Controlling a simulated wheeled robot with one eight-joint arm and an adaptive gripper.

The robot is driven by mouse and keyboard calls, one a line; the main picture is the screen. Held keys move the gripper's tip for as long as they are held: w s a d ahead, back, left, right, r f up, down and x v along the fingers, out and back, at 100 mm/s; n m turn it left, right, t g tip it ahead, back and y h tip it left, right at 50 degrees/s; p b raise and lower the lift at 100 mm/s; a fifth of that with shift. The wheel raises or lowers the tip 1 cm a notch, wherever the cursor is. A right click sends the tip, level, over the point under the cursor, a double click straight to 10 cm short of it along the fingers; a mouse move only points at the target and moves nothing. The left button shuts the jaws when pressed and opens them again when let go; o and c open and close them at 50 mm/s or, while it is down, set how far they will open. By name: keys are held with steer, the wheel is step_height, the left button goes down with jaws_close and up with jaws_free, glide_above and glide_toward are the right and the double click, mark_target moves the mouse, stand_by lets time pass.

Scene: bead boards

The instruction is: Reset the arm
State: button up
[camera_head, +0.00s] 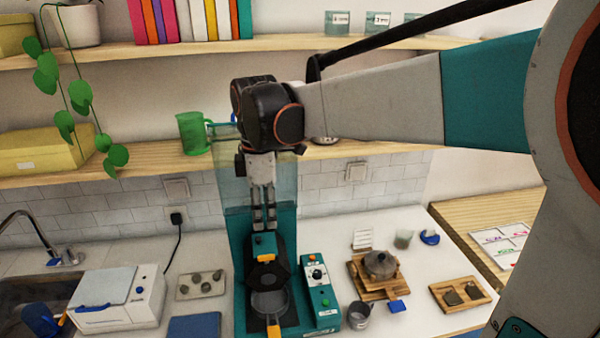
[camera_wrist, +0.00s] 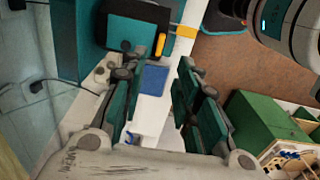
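My arm comes in from the right in the head view and crosses in front of the shelf. My gripper (camera_head: 264,222) hangs pointing down over a teal machine (camera_head: 240,285) with a clear shield and a black part. In the wrist view my gripper (camera_wrist: 160,68) has its two fingers apart with a clear gap between them. Nothing shows held in it. Through the gap a blue mat (camera_wrist: 153,80) shows on the white counter. The head view does not show clearly whether the fingertips touch the machine.
A wooden shelf (camera_head: 170,161) with a green jug (camera_head: 192,133) runs behind my wrist. A white box (camera_head: 118,297) stands left of the machine. A grey pot (camera_head: 380,264) sits on wooden boards to the right, near a wooden tray (camera_head: 460,294). White counter lies between them.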

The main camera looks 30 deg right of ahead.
steer(key=s+f+m+t+b, duration=0.7)
steer(key=s+f+m+b, duration=0.6)
steer(key=f, duration=0.4)
steer(key=shift+s+a+m, duration=0.25)
steer(key=shift+s+m, duration=0.45)
steer(key=shift+s, duration=0.4)
steer(key=shift+f, duration=0.15)
